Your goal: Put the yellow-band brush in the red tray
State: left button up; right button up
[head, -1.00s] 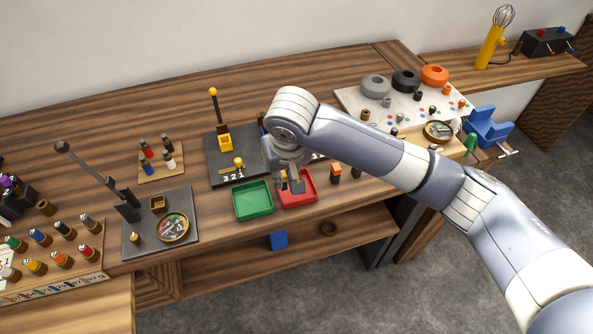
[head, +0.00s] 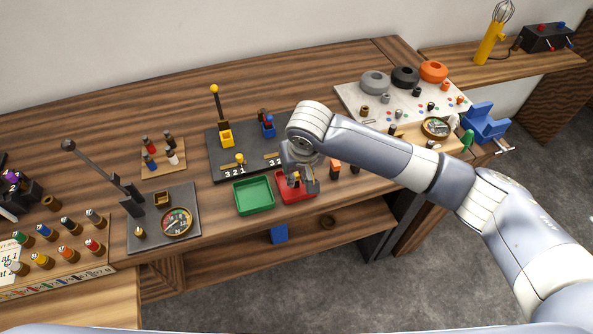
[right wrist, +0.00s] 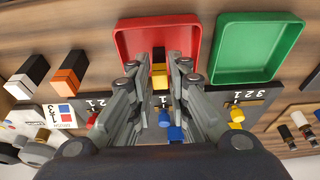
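The yellow-band brush (right wrist: 159,75), a small dark block with a yellow band, is between the fingers of my right gripper (right wrist: 160,68). The fingers are close against its two sides. In the head view my right gripper (head: 298,184) is at the red tray (head: 283,197), with the brush's yellow band showing between the fingers. In the right wrist view the red tray (right wrist: 123,45) lies behind the brush. I cannot tell whether the brush touches the tray floor. My left gripper is out of view.
A green tray (head: 237,200) stands just left of the red one. An orange-band block (head: 335,167) stands to its right. A dark panel (head: 213,160) with numbered places and a yellow-knobbed lever (head: 216,105) lies behind. Several loose parts crowd the left side.

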jog(key=shift+o, duration=0.4)
jog(key=shift+r, duration=0.15)
jog(key=b+v, duration=0.1)
jog(key=v, duration=1.1)
